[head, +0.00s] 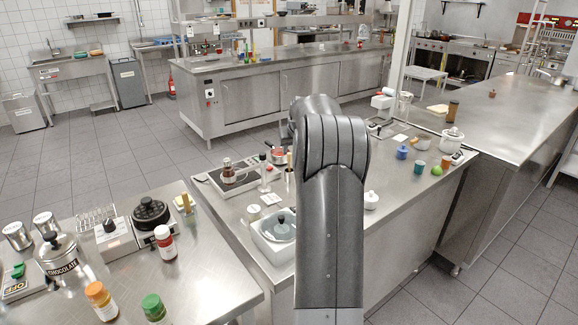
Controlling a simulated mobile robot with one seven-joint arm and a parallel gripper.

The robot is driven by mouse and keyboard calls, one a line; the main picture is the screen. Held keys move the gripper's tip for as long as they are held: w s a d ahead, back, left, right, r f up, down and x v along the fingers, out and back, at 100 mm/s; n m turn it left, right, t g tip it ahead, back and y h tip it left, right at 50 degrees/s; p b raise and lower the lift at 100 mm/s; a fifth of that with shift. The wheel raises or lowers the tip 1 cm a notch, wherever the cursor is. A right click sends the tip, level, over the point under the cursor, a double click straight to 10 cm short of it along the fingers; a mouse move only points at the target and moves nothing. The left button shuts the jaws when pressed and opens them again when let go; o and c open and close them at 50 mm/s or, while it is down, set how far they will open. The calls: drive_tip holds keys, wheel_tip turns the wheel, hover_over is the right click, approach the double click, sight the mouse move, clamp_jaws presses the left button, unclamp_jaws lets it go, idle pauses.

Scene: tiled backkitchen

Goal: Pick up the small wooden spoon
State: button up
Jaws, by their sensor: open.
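I cannot make out the small wooden spoon for certain. A thin, light-brown upright stick (289,159) shows on the middle steel counter (398,215), just left of my arm; it is too small to tell whether it is a spoon. My arm rises through the middle of the head view and bends away from the camera at the top. My gripper is hidden behind the arm. The arm also covers part of the middle counter.
Bottles and a chocolate canister (62,259) stand on the left counter (200,285). Tiled floor (100,160) is clear behind.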

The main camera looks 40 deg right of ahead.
sight(290, 162)
drive_tip(key=x, duration=1)
drive_tip(key=shift+d+f, duration=0.1)
drive_tip(key=shift+f, duration=0.15)
drive_tip(key=shift+c, duration=0.2)
clamp_jaws()
